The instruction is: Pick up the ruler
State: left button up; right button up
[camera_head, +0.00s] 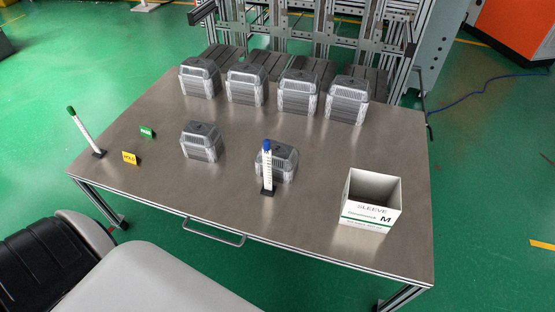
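No object is plainly a flat ruler. Two slim white sticks with marks along them stand on small black bases on the metal table (300,215). One white stick with a blue top (267,167) stands upright near the table's middle, in front of a foil tray stack. The other white stick with a green top (84,132) leans to the left at the table's left edge. I cannot tell which of them is the ruler. Neither gripper is in view.
Several foil tray stacks (297,92) stand in a back row. Two more, a left one (201,142) and a right one (283,158), are nearer. An open white sleeve box (371,203) is at right. Small green (147,132) and yellow (130,158) signs stand at left.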

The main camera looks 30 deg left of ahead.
aim_at(268, 189)
jog(key=u, duration=1.05)
